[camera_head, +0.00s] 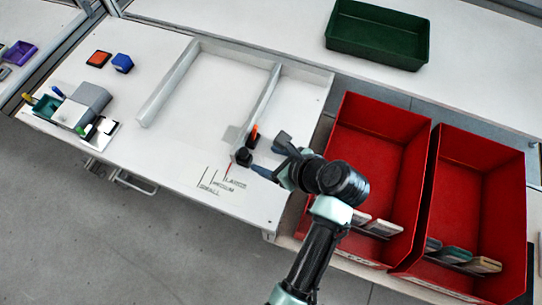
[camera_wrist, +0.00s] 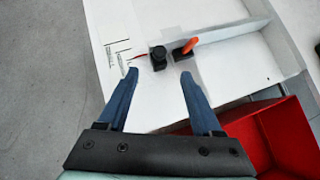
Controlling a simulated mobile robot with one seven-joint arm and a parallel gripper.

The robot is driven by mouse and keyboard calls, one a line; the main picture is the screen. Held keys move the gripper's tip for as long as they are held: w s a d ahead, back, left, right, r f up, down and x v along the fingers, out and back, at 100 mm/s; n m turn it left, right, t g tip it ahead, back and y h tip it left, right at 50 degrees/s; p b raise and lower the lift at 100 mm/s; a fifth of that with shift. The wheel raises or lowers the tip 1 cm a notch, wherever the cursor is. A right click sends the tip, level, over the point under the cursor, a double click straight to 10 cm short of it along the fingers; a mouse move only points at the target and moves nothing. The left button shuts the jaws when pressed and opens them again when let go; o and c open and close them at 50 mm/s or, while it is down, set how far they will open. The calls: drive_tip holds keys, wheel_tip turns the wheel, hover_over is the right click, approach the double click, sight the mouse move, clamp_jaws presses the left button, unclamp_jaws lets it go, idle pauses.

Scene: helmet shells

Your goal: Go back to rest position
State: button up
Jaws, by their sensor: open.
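My gripper (camera_head: 264,160) is over the right front part of the white worktable (camera_head: 150,160), near a small black block and an orange-handled item. In the wrist view the two blue fingers of my gripper (camera_wrist: 158,85) are spread apart with nothing between them. The black block (camera_wrist: 158,58) and the orange-handled item (camera_wrist: 188,46) stand on the table beyond the fingertips. No helmet shell can be made out in either view.
Two red bins (camera_head: 345,112) stand right of the table, close to my arm, with several flat pieces inside. A green tray (camera_head: 375,62) lies at the back. White rails (camera_head: 160,97) divide the tabletop. Grey floor (camera_head: 90,230) is clear at the front left.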

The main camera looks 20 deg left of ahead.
drive_tip(key=shift+s+d+r, duration=0.1)
drive_tip(key=shift+d+r, duration=0.15)
idle(0.4)
drive_tip(key=w+d+r+n+t+h, duration=0.15)
drive_tip(key=w+r+n+t, duration=0.3)
drive_tip(key=r, duration=0.45)
drive_tip(key=w+d+r+n+t+h, duration=0.1)
drive_tip(key=w+d+r+n+t, duration=0.3)
drive_tip(key=r, duration=0.6)
drive_tip(key=w+r+n+t+h, duration=0.1)
drive_tip(key=w+r+n+t, duration=0.2)
drive_tip(key=w+r, duration=0.45)
drive_tip(key=s+d+r+n+t+h, duration=0.1)
drive_tip(key=s+r+n+t, duration=0.2)
drive_tip(key=r, duration=0.9)
drive_tip(key=s+d+r+n+t+h, duration=0.2)
drive_tip(key=s+r+n+t, duration=0.2)
drive_tip(key=s+r, duration=0.4)
drive_tip(key=s+d+r+n+t+h, duration=0.1)
drive_tip(key=s+r+n+t, duration=0.3)
drive_tip(key=r, duration=1.2)
drive_tip(key=shift+s+d+t+h, duration=0.35)
drive_tip(key=shift+s+t, duration=0.3)
drive_tip(key=shift+s, duration=0.45)
